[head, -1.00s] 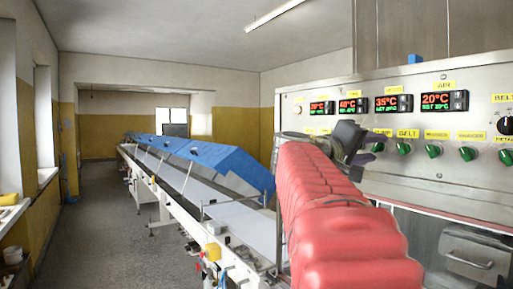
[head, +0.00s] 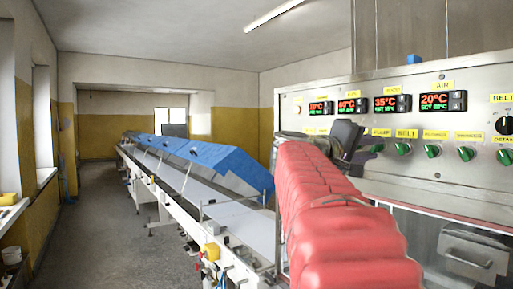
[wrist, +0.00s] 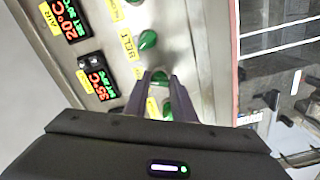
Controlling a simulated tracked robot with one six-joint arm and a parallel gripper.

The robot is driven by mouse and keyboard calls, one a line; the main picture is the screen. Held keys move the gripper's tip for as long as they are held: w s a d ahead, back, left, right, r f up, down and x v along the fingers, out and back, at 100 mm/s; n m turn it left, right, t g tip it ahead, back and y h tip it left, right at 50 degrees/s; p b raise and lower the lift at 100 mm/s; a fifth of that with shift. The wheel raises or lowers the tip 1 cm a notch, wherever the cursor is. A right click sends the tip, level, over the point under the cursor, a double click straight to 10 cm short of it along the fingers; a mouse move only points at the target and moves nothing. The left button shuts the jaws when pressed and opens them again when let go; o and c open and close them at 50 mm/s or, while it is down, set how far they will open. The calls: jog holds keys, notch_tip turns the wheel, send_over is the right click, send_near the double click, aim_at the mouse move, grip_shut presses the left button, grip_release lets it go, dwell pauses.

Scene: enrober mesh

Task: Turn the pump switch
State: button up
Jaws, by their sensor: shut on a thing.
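A row of green rotary switches runs along the steel control panel (head: 300,95), each with a yellow label above it. My gripper (wrist: 160,80) is shut on one green switch (wrist: 160,76), with a fingertip on either side of it. The angle of the held switch cannot be told.
Temperature displays (head: 392,103) sit above the switches. A black rotary switch (head: 505,125) is at the far right. A conveyor with blue covers (head: 215,165) runs back on the left, with open floor (head: 110,220) beside it.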

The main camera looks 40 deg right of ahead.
jog(key=n, duration=0.5)
jog(key=shift+d+f+n, duration=0.1)
jog(key=shift+n, duration=0.2)
jog(key=n, duration=0.5)
jog(key=shift+w, duration=0.1)
dwell(0.3)
jog(key=o, duration=1)
jog(key=shift+o, duration=0.3)
jog(key=shift+a, duration=0.6)
jog(key=w+a, duration=0.2)
jog(key=a, duration=1)
jog(key=shift+a, duration=0.25)
